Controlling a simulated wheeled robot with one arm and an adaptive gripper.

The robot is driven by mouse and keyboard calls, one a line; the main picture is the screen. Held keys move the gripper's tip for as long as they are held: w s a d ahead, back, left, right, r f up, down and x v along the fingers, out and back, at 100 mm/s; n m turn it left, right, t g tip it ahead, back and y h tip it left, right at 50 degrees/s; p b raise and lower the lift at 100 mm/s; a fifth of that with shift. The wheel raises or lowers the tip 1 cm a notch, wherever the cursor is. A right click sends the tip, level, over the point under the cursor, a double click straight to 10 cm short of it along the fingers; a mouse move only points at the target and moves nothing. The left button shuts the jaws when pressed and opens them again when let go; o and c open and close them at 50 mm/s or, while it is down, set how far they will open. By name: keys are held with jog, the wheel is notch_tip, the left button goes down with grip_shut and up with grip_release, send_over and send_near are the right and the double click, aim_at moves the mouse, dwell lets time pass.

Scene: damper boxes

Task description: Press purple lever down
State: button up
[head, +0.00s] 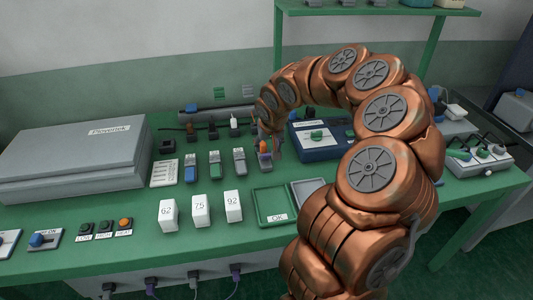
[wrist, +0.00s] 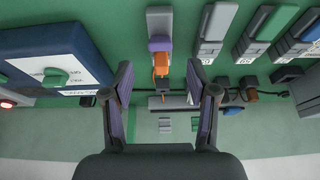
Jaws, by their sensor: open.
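The purple lever (wrist: 160,44) is on a small grey device in a row on the green bench. An orange part (wrist: 161,68) shows directly below the purple in the wrist view. In the head view the purple lever (head: 263,147) is small and partly covered by my gripper (head: 268,145), which points down at it. In the wrist view my gripper (wrist: 158,76) is open, with one finger on each side of the orange part and nothing between the pads that I can see touched. I cannot tell the exact height of the fingers above the lever.
Similar devices with a blue lever (head: 190,172), a green lever (head: 215,170) and a grey lever (head: 239,160) stand to the left. A blue box (head: 311,146) stands to the right. White numbered blocks (head: 200,211) and a green OK tray (head: 273,220) lie in front.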

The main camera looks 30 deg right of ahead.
aim_at(266, 154)
jog(key=shift+p+x, duration=0.75)
jog(key=shift+x, duration=2.45)
jog(key=shift+a, duration=0.1)
jog(key=shift+f, duration=0.1)
grip_shut()
